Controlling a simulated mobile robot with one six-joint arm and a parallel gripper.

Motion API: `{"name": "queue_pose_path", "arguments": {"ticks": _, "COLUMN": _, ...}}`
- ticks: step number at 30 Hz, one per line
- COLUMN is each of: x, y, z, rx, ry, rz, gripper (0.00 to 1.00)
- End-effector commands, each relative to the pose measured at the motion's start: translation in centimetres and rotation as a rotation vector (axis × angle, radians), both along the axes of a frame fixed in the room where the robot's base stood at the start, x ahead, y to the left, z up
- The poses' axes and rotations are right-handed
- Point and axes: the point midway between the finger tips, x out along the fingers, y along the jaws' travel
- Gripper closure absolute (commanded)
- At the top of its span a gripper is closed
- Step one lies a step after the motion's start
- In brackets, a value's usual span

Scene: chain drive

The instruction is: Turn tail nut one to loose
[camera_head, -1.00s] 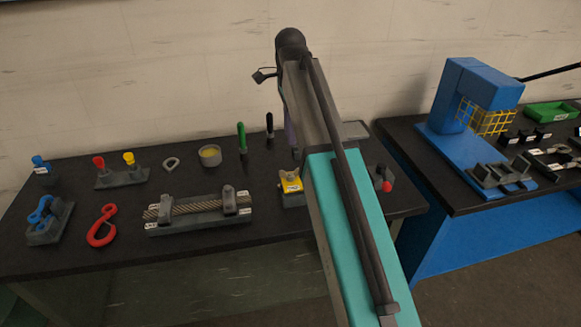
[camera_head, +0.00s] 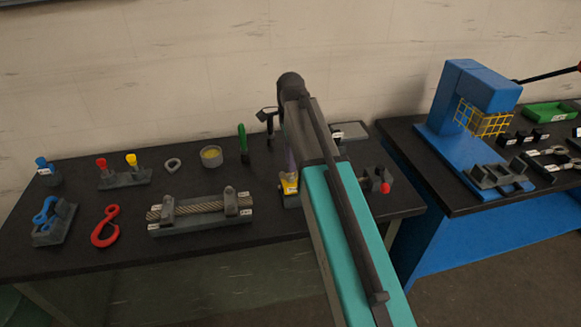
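I cannot pick out tail nut one for certain; the small white labels are too small to read. A yellow-topped block (camera_head: 290,186) with a white label stands on the bench, partly covered by my arm. A grey fixture with a red knob (camera_head: 385,188) sits just right of my arm. The end of my arm comes down over the bench above the yellow-topped block. My gripper (camera_head: 289,168) is mostly hidden there, and I cannot see its fingers or whether they touch the block.
A grey holder (camera_head: 200,225) with a rope and two clamps lies left of my arm. A blue press (camera_head: 475,95) stands on the right bench.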

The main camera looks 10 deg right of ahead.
Motion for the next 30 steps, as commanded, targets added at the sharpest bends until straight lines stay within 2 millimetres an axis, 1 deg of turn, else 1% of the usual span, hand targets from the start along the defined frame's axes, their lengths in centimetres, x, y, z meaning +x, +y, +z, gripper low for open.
{"name": "queue_pose_path", "arguments": {"ticks": 6, "x": -0.1, "y": 0.0, "z": -2.2, "rx": 0.0, "ry": 0.002, "rz": 0.0, "gripper": 0.73}}
{"name": "queue_pose_path", "arguments": {"ticks": 12, "x": -0.1, "y": 0.0, "z": -3.5, "rx": 0.0, "ry": 0.001, "rz": 0.0, "gripper": 0.73}}
{"name": "queue_pose_path", "arguments": {"ticks": 17, "x": 0.0, "y": 0.0, "z": -3.9, "rx": 0.0, "ry": 0.001, "rz": 0.0, "gripper": 0.73}}
{"name": "queue_pose_path", "arguments": {"ticks": 25, "x": 0.0, "y": 0.0, "z": -3.9, "rx": 0.0, "ry": 0.001, "rz": 0.0, "gripper": 0.73}}
{"name": "queue_pose_path", "arguments": {"ticks": 27, "x": 0.0, "y": 0.0, "z": -3.9, "rx": 0.0, "ry": 0.001, "rz": 0.0, "gripper": 0.85}}
{"name": "queue_pose_path", "arguments": {"ticks": 30, "x": 0.0, "y": 0.0, "z": -3.9, "rx": 0.0, "ry": 0.001, "rz": 0.0, "gripper": 1.0}}
